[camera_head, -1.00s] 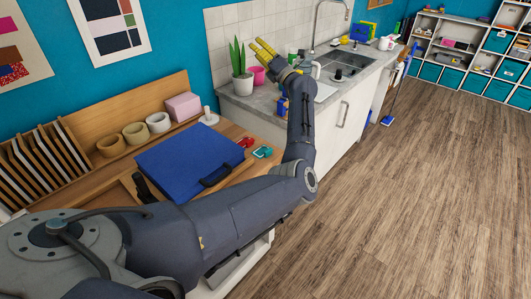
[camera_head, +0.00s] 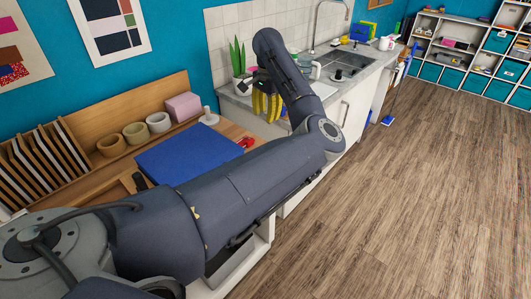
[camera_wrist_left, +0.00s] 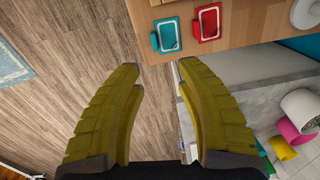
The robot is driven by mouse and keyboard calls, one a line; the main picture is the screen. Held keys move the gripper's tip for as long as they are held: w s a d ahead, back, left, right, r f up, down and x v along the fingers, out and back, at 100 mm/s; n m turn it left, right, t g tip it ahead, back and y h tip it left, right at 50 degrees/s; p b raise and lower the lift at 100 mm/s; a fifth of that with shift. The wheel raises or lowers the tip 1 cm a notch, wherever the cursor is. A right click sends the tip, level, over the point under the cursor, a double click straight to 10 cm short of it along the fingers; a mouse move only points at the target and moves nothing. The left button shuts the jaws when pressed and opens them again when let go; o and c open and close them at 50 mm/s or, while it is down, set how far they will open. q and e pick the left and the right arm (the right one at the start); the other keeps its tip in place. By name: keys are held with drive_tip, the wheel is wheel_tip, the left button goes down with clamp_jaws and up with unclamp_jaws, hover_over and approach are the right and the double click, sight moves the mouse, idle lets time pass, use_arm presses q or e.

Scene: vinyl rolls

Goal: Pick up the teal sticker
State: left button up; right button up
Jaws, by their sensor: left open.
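The teal sticker (camera_wrist_left: 168,35) is a small teal piece with a white-edged face, lying on the wooden desk near its edge in the left wrist view. A similar red piece (camera_wrist_left: 207,22) lies to its right; it also shows in the head view (camera_head: 246,142). In the head view the teal sticker is hidden behind my left arm. My left gripper (camera_head: 267,116) has yellow fingers pointing down, by the counter's near end. In the left wrist view it is open and empty (camera_wrist_left: 160,70), with the teal sticker beyond the fingertips, apart from them. My right gripper is not in view.
A blue mat or folder (camera_head: 190,152) covers much of the desk. Several stone-coloured cups (camera_head: 135,133) and a pink block (camera_head: 183,106) stand behind it. A potted plant (camera_head: 241,80) stands on the counter near my left gripper. The floor to the right is clear.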

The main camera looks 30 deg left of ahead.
use_arm(q)
drive_tip(key=shift+n, duration=0.5)
drive_tip(key=f, duration=1.1)
drive_tip(key=d+f, duration=0.1)
drive_tip(key=f, duration=0.5)
drive_tip(key=shift+f, duration=0.2)
drive_tip(key=shift+a, duration=0.1)
drive_tip(key=shift+c, duration=0.5)
clamp_jaws()
